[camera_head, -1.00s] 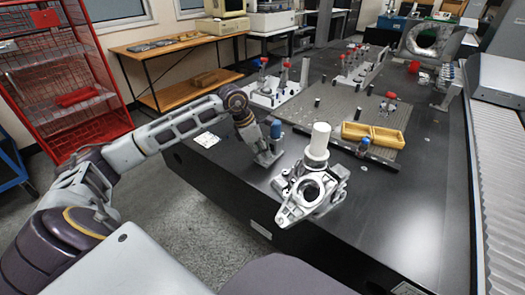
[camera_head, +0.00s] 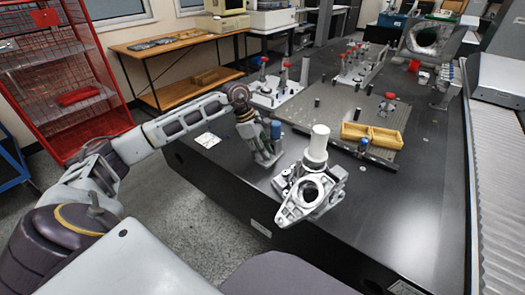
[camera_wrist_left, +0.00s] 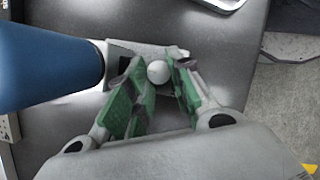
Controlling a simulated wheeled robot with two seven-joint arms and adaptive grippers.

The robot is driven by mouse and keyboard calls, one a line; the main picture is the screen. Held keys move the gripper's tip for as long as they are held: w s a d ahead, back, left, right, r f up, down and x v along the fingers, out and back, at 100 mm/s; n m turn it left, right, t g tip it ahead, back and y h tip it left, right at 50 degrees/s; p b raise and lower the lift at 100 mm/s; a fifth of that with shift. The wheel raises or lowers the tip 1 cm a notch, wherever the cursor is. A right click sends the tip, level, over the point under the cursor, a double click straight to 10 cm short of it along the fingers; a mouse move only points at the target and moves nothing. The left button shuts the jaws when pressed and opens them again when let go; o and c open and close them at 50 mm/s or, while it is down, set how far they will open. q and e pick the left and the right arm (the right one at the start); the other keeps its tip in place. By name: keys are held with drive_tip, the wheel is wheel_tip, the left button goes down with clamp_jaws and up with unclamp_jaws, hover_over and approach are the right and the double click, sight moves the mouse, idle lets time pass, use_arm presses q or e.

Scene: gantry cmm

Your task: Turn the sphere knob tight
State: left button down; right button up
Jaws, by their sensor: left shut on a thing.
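The sphere knob (camera_wrist_left: 158,72) is a small pale ball in the left wrist view. It sits between the green finger pads of my left gripper (camera_wrist_left: 157,88), which is shut on it. In the head view my left gripper (camera_head: 268,157) points down at the near left edge of the dark table, beside a blue-topped post (camera_head: 276,129). The knob is hidden there by the fingers. My right gripper is in neither view.
A blue cylinder (camera_wrist_left: 45,60) stands close to the left finger in the wrist view. A yellow tray (camera_head: 372,135) lies on the plate behind. The table's front right is clear.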

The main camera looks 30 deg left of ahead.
use_arm(q)
drive_tip(key=c, duration=1.3)
unclamp_jaws()
drive_tip(key=shift+o, duration=0.2)
drive_tip(key=shift+r, duration=0.1)
drive_tip(key=shift+a+r, duration=0.1)
drive_tip(key=v, duration=0.7)
drive_tip(key=shift+r, duration=0.35)
drive_tip(key=shift+s+a+f, duration=0.1)
drive_tip(key=shift+s, duration=0.15)
